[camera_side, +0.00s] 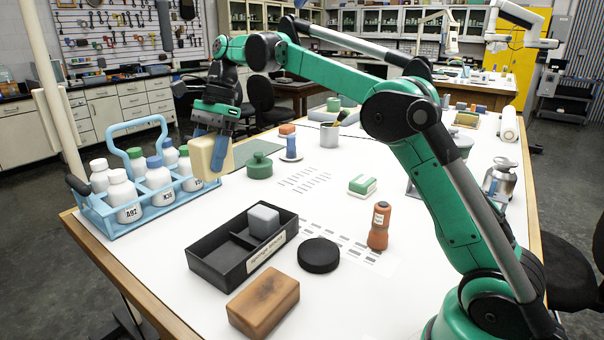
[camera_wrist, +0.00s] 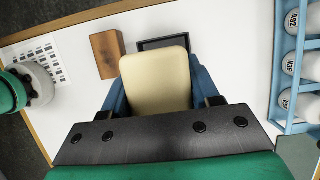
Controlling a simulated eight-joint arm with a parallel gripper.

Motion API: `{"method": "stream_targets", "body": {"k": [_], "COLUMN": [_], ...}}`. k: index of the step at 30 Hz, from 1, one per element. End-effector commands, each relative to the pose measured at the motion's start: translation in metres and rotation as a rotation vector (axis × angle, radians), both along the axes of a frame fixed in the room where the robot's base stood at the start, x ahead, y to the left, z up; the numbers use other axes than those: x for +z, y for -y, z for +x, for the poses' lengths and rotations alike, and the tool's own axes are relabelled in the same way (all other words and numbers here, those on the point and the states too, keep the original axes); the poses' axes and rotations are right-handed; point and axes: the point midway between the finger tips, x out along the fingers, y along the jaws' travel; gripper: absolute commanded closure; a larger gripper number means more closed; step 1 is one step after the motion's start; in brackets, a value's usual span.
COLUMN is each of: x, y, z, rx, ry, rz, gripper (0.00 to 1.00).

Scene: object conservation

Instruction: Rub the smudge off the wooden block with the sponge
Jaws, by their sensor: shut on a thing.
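The wooden block (camera_side: 263,303) lies at the front of the white table, with a dark smudge on its top face. In the wrist view the block (camera_wrist: 106,52) shows up and left of the held sponge. My gripper (camera_side: 212,152) is shut on a cream sponge (camera_side: 202,158), its blue fingers on either side. The sponge (camera_wrist: 155,80) also fills the middle of the wrist view. It is held above the table near the blue bottle carrier, well apart from the block.
A black divided tray (camera_side: 215,265) with a grey cube (camera_side: 263,221) stands just behind the block. A black disc (camera_side: 318,255) and an orange bottle (camera_side: 379,226) are to its right. A blue carrier (camera_side: 112,225) of white bottles stands at the left edge.

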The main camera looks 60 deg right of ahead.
Motion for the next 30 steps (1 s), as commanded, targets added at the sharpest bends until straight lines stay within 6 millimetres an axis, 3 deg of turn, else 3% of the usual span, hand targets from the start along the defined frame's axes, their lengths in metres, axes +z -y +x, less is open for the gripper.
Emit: {"method": "stream_targets", "body": {"k": [8, 22, 30], "x": [-0.009, -0.073, -0.087], "y": [-0.008, -0.046, -0.049], "z": [-0.009, -0.096, -0.104], "rx": [0.001, 0.001, -0.001], "ry": [-0.001, 0.0, 0.0], "rz": [0.0, 0.0, 0.0], "gripper": [0.87, 0.87, 0.87]}}
